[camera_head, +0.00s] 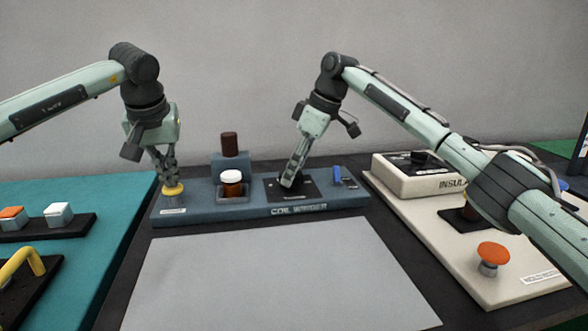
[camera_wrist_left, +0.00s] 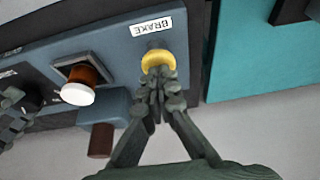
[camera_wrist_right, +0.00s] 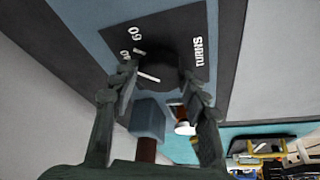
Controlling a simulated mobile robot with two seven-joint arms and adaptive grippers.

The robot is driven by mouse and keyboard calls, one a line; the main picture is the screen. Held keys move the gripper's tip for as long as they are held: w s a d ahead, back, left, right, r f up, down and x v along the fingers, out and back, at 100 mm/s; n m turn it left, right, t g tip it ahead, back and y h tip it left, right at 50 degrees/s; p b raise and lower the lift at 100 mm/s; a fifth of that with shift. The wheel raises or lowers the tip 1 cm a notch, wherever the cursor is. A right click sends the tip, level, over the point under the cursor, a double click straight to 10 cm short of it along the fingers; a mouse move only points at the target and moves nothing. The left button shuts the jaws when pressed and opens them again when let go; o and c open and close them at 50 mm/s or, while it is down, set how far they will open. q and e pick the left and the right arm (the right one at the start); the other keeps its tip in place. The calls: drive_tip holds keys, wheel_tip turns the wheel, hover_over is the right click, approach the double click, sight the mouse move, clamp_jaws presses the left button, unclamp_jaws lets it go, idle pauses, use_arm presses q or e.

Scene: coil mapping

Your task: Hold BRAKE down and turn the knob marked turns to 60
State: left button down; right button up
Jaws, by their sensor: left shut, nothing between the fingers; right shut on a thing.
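The COIL WINDER (camera_head: 330,203) is a blue-grey console at the back of the table. Its yellow BRAKE button (camera_head: 173,189) is at the left end, beside the BRAKE label (camera_wrist_left: 152,27). My left gripper (camera_head: 170,180) is shut and empty, its fingertips against the button top (camera_wrist_left: 158,60); how far it is pressed is unclear. My right gripper (camera_head: 288,182) is shut on the dark turns knob, with a finger on either side of it (camera_wrist_right: 168,72). The knob's white line points left in the right wrist view. The 60 mark (camera_wrist_right: 134,33) lies above it; another number is partly hidden.
A brown-and-white bobbin (camera_head: 231,184) stands in a socket between my grippers, with a dark brown cylinder (camera_head: 229,145) behind. A blue switch (camera_head: 337,175) is right of the knob. A cream console with an orange button (camera_head: 493,254) is at right. A bare grey mat (camera_head: 280,275) lies in front.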

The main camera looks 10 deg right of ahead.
use_arm(q)
drive_tip(key=shift+f, duration=0.1)
use_arm(e)
drive_tip(key=shift+s+a+m+t, duration=0.15)
drive_tip(key=shift+m+t, duration=0.15)
drive_tip(key=shift+m, duration=0.7)
drive_tip(key=shift+c, duration=0.3)
drive_tip(key=shift+m+t+h, duration=0.3)
drive_tip(key=shift+m+h, duration=0.3)
drive_tip(key=shift+m, duration=0.8)
drive_tip(key=o, duration=1.2)
drive_tip(key=shift+c, duration=0.2)
drive_tip(key=v, duration=1.2)
drive_tip(key=shift+s, duration=0.1)
